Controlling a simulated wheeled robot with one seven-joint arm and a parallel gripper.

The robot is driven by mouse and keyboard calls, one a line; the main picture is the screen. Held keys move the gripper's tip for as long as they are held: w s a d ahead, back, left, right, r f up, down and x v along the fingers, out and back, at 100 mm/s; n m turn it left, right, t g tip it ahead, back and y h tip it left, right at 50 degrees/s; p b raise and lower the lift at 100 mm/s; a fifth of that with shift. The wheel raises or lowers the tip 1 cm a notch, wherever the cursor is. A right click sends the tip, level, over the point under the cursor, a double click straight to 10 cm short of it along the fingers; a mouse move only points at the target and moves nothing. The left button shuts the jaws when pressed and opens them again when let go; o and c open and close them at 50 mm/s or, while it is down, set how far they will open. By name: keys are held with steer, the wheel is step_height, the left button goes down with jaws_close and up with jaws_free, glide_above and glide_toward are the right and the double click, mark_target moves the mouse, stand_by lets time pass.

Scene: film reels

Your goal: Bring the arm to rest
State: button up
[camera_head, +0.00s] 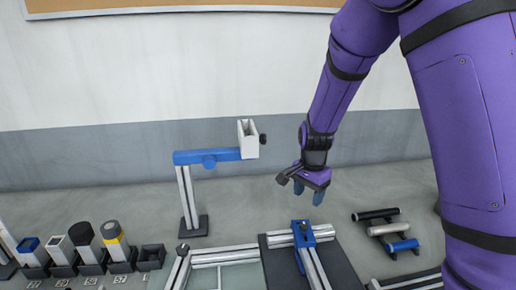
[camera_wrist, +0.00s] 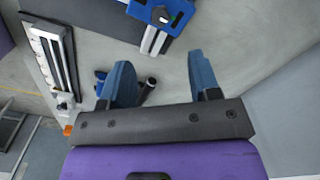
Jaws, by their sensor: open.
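My arm is purple with black bands and comes in from the right of the head view. My gripper (camera_head: 308,193) has two blue fingers and hangs pointing down above the bench, near the back wall. In the wrist view, the fingers of my gripper (camera_wrist: 160,78) stand apart, with no object held between them. It is above and behind the blue clamp (camera_head: 303,232) on a dark plate, and apart from it. The bench surface directly under the fingertips is partly hidden.
A blue-armed stand (camera_head: 208,157) with a white block rises left of my gripper. Several capped holders (camera_head: 83,238) line the front left. Three rollers (camera_head: 390,229) lie at the right, near my arm. The blue clamp also shows in the wrist view (camera_wrist: 163,14). Bare bench (camera_head: 255,222) lies between.

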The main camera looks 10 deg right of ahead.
steer(key=s+d+r+n+t+y, duration=0.1)
steer(key=s+r, duration=0.2)
steer(key=r, duration=0.2)
steer(key=s+d+r+n, duration=0.1)
steer(key=s+r+n, duration=0.1)
steer(key=r, duration=0.3)
steer(key=s+d+r+n+t, duration=0.2)
steer(key=s+r+n, duration=0.2)
steer(key=s+r, duration=0.3)
steer(key=s+d+r+n+t+h, duration=0.1)
steer(key=s+r, duration=0.6)
steer(key=s, duration=0.7)
steer(key=d+n+t, duration=0.1)
steer(key=d+n, duration=0.1)
steer(key=n, duration=0.1)
steer(key=shift+s+r, duration=0.35)
steer(key=shift+r, duration=0.05)
